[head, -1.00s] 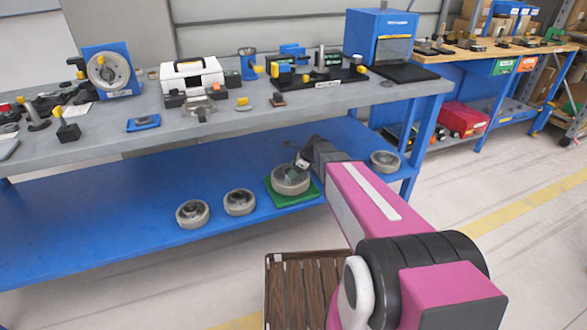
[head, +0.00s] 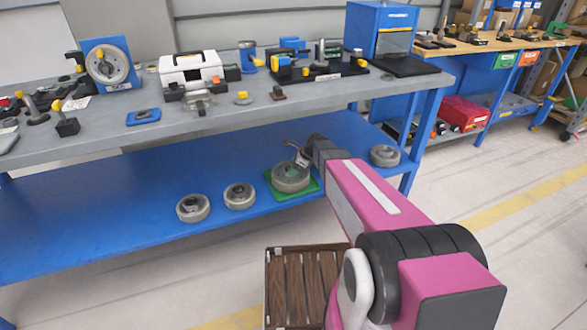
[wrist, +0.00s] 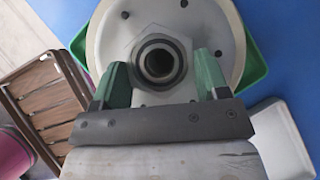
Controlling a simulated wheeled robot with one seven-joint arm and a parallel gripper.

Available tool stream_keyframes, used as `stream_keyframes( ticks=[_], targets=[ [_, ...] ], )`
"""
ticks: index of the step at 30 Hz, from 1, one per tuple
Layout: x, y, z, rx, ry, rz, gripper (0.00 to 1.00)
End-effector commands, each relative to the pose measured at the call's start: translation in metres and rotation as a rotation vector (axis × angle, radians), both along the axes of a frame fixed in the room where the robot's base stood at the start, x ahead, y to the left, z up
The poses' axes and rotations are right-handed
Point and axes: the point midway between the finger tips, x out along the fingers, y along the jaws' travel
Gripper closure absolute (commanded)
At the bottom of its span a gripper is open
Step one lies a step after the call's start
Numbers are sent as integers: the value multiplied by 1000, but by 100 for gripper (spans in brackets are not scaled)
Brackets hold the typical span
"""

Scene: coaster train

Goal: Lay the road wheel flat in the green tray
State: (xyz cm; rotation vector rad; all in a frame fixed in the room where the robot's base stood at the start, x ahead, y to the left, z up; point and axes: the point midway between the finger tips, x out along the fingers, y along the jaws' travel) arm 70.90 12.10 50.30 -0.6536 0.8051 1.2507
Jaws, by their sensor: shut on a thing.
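The grey road wheel (head: 290,181) is at the green tray (head: 311,190) on the blue lower shelf, inside the tray's outline and roughly level. In the wrist view the wheel (wrist: 215,30) fills the top middle, with the tray's green edge (wrist: 255,65) showing beyond its rim. My gripper (head: 298,156) reaches in from the right above the wheel. In the wrist view its green-padded fingers (wrist: 160,80) stand on both sides of the wheel's hub, shut on it. The wheel's underside is hidden, so I cannot tell whether it touches the tray floor.
Two similar wheels, (head: 193,208) and (head: 239,196), lie left of the tray. Another wheel (head: 384,156) lies to the right near the shelf leg. The grey worktop (head: 215,115) with tools overhangs the shelf. A brown slatted crate (head: 300,285) stands on the floor in front.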

Motion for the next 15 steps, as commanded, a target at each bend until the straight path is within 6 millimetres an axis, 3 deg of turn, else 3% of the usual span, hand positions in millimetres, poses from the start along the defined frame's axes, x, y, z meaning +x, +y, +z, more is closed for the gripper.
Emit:
stream_keyframes(
  ticks=[15],
  targets=[
    [0, 1, -2, 6, -1, -1, 98]
  ],
)
